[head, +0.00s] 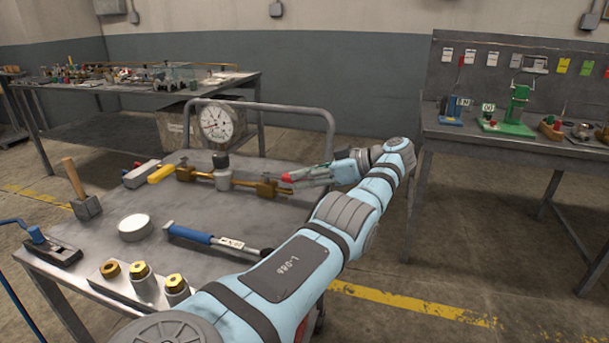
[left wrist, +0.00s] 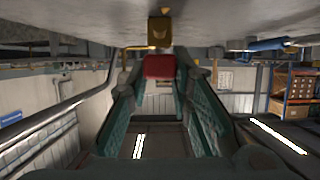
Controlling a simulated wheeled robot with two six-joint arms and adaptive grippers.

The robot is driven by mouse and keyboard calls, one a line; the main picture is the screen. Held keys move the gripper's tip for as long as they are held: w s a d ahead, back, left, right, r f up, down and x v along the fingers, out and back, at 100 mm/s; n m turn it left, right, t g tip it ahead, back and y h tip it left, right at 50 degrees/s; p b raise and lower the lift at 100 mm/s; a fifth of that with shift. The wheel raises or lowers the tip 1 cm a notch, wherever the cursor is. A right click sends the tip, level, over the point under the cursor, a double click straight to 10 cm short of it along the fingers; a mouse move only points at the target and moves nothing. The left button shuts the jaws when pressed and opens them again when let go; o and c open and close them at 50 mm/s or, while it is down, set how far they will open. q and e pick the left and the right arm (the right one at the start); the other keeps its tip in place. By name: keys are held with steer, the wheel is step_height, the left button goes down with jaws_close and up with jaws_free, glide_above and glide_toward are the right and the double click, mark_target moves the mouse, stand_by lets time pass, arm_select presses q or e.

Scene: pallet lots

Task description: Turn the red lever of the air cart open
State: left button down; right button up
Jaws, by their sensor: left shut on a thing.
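The air cart (head: 196,222) is a grey metal cart with a brass pipe fitting and a round pressure gauge (head: 216,123) on its top. The red lever (head: 287,177) sits at the right end of the brass piping, by a brass valve body (head: 266,188). My left gripper (head: 298,178) reaches it from the right and is shut on the lever. In the left wrist view the red lever (left wrist: 160,67) shows between the green finger pads, with the brass valve (left wrist: 160,31) just beyond. The fingers hide part of the lever. My right gripper is not in view.
A yellow lever (head: 161,173) is on the left of the piping. A blue-handled tool (head: 205,238), a white round lid (head: 135,227), a mallet (head: 84,200) and brass fittings (head: 142,281) lie on the cart. A tube rail (head: 328,135) rises behind. Benches stand at back left and right.

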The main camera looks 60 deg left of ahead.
arm_select(q)
steer(key=shift+r, duration=0.1)
steer(key=shift+a, duration=0.1)
stand_by(0.3)
steer(key=c, duration=1.4)
jaws_free()
steer(key=shift+c, duration=0.2)
